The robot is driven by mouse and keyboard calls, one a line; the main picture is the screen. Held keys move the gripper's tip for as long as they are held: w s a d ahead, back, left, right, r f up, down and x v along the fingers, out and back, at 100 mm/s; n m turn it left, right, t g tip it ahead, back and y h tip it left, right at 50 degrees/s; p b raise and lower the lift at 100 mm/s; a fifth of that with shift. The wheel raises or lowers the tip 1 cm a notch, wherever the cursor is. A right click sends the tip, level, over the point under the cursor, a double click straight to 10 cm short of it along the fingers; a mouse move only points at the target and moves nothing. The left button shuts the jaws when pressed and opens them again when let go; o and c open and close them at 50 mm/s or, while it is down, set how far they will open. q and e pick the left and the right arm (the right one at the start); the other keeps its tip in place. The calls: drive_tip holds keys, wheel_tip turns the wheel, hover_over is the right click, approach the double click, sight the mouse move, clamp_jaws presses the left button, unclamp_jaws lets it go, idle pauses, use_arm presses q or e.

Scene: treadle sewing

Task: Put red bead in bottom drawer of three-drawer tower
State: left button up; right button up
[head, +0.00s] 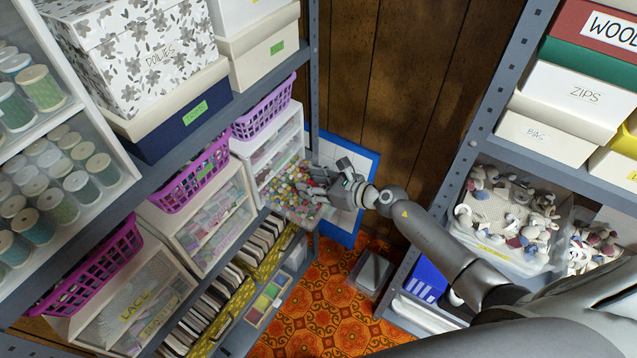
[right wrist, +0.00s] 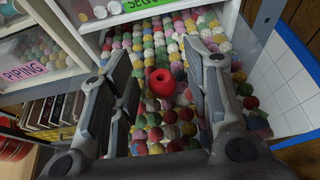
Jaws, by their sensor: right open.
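A three-drawer white tower (head: 278,150) stands on the left shelf by the far corner post. Its bottom drawer (head: 301,213) is pulled out and full of small colored balls. My right gripper (head: 318,180) is over this drawer. In the right wrist view the right gripper (right wrist: 160,100) is open, its fingers pointing down toward the balls. A red bead (right wrist: 162,83) with a dark hole lies between the fingers, with gaps on both sides. It looks larger than the balls around it; whether it touches them I cannot tell. My left gripper is not in view.
A purple basket (head: 262,108) sits on top of the tower. Other clear-front drawers (head: 207,222) stand to its left. A blue-edged white panel (head: 362,165) leans behind my gripper. The right shelf holds a clear bin (head: 500,222). Patterned floor (head: 310,310) lies open between the shelves.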

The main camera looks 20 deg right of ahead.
drive_tip(key=shift+r, duration=0.25)
drive_tip(key=b+v, duration=0.1)
drive_tip(key=v, duration=1.1)
drive_tip(key=shift+f, duration=0.1)
